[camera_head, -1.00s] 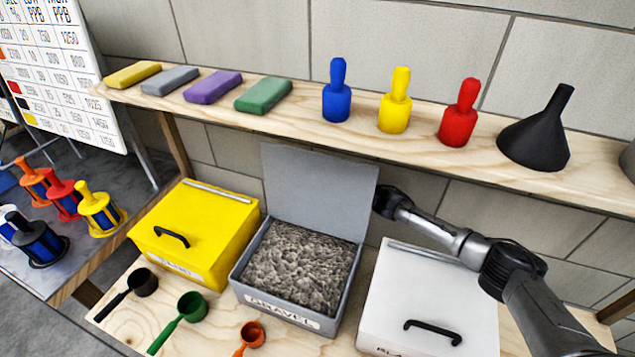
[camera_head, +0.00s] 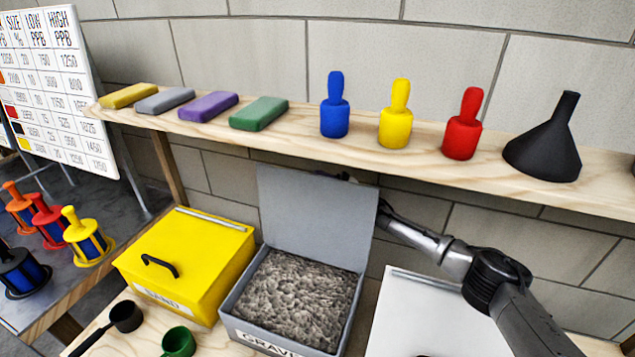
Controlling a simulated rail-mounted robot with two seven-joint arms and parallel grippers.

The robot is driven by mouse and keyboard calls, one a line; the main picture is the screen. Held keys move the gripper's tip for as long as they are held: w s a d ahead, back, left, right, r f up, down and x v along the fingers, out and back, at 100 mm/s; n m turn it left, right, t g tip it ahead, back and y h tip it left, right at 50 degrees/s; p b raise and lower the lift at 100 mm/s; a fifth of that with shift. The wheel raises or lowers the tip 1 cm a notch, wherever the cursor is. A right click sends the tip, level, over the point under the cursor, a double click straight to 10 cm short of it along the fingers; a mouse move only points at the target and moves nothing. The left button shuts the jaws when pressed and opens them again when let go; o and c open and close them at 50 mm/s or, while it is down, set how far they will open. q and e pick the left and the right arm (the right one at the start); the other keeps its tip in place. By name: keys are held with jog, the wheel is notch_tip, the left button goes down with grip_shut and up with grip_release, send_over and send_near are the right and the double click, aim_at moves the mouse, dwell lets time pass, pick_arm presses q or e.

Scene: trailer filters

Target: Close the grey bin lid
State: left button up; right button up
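The grey bin (camera_head: 232,327) stands on the lower bench, full of grey gravel, with a "GRAVEL" label on its front. Its grey lid (camera_head: 312,218) is open and stands nearly upright at the bin's back edge. My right arm comes in from the right, and my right gripper (camera_head: 347,177) is behind the lid. Only a small dark part of it shows above the lid's top edge. Its fingers are hidden, and I cannot tell whether it touches the lid. My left gripper is not in view.
A closed yellow bin (camera_head: 190,262) stands left of the grey bin, and a closed white bin (camera_head: 425,315) stands right. A wooden shelf (camera_head: 370,162) with blocks, bottles and a black funnel (camera_head: 545,145) runs above the lid. Scoops (camera_head: 178,341) lie in front.

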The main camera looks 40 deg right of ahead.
jog(key=shift+w+a+r, duration=0.15)
jog(key=shift+a+r, duration=0.05)
jog(key=shift+c, duration=0.2)
grip_shut()
